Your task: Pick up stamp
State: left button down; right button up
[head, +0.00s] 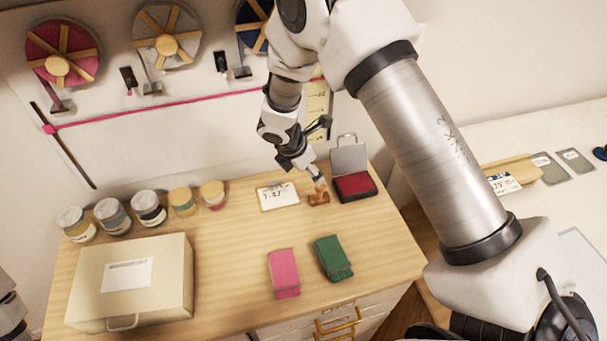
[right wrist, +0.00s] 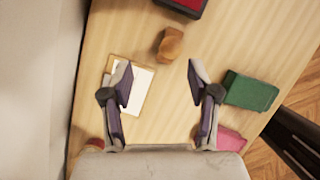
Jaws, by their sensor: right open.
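The stamp (head: 319,198) is a small brown wooden piece standing on the wooden cabinet top, just left of the red ink pad (head: 354,186) with its grey lid raised. My right gripper (head: 317,181) is above and close to the stamp in the head view. In the right wrist view the stamp (right wrist: 169,46) lies beyond the two open fingertips (right wrist: 158,78), roughly in line with the gap between them. Nothing is between the fingers. My left gripper does not show.
A white card in a wooden frame (head: 278,196) lies left of the stamp. Pink (head: 284,272) and green (head: 333,257) blocks lie in front. A cream box (head: 130,284) and several jars (head: 149,208) stand at the left. The wall is close behind.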

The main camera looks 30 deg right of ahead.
aim_at(321, 187)
jog(key=f, duration=0.1)
jog(key=s+d+f+p, duration=0.1)
jog(key=d+f, duration=0.1)
jog(key=shift+s+f, duration=0.15)
jog(key=shift+s, duration=0.25)
jog(key=f, duration=0.2)
jog(key=w+d+f, duration=0.1)
jog(key=shift+w+f+p, duration=0.1)
jog(key=shift+f+p, duration=0.2)
jog(key=shift+p, duration=0.1)
jog(key=shift+s+r, duration=0.2)
jog(key=shift+s, duration=0.1)
jog(key=c, duration=0.7)
jog(key=shift+s, duration=0.1)
grip_shut()
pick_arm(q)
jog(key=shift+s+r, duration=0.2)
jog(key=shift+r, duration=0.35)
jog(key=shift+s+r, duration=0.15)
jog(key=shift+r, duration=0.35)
